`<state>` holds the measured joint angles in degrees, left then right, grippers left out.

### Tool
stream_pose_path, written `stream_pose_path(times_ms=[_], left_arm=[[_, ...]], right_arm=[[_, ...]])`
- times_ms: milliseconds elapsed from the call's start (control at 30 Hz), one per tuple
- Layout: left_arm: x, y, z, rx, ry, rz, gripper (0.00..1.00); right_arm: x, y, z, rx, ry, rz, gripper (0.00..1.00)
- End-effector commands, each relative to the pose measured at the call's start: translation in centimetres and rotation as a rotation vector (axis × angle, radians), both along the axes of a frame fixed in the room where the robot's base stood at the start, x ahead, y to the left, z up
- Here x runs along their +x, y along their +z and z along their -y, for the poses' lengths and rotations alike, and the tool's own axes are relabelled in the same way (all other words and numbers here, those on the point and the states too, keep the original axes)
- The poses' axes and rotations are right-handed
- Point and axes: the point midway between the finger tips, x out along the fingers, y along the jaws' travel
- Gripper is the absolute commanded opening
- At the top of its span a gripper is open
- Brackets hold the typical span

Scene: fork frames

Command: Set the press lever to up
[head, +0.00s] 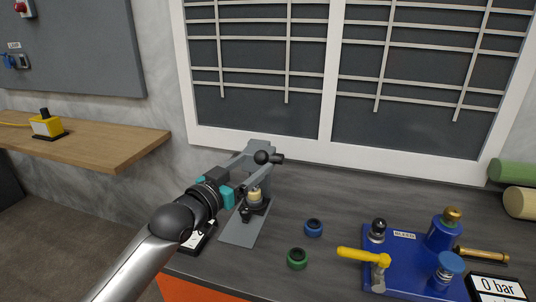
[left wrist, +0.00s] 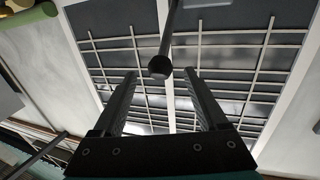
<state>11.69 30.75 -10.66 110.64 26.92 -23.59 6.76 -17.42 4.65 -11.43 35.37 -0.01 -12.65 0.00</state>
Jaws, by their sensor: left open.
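A grey press (head: 262,150) stands on a flat grey base plate at the left end of the dark bench. Its lever ends in a black ball knob (head: 262,157), seen near the top of the press. My left gripper (head: 240,182), with teal parts, reaches in from the left beside the press and partly covers it. In the left wrist view the open fingers (left wrist: 160,76) point toward the dark rod and its round black knob (left wrist: 159,67). The knob appears in line with the gap between the fingertips; whether it lies between them in depth I cannot tell. My right gripper is out of view.
A blue rig (head: 405,278) with a yellow handle (head: 362,256) stands at the right. A blue ring (head: 313,228) and a green ring (head: 297,258) lie between. A label card (head: 198,238) lies near my left arm. A gridded window (head: 330,70) is behind.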

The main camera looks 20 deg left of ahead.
Motion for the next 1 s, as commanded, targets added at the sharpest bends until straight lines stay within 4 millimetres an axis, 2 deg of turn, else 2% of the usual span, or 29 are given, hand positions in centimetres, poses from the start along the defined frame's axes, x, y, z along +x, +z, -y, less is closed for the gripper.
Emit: stream_pose_path(times_ms=[300,500,700,1000], left_arm=[[4.4,0.0,1.4,-0.003,0.0,0.002,0.76],[6.3,0.0,2.0,-0.003,0.0,0.001,0.76],[7.1,0.0,2.3,-0.001,0.0,0.001,0.76],[7.2,0.0,2.3,-0.001,0.0,0.001,0.73]], right_arm=[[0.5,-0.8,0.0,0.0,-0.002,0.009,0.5],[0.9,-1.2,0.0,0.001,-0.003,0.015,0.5],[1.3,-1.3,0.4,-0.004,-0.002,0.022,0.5],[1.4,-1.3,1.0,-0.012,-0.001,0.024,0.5]])
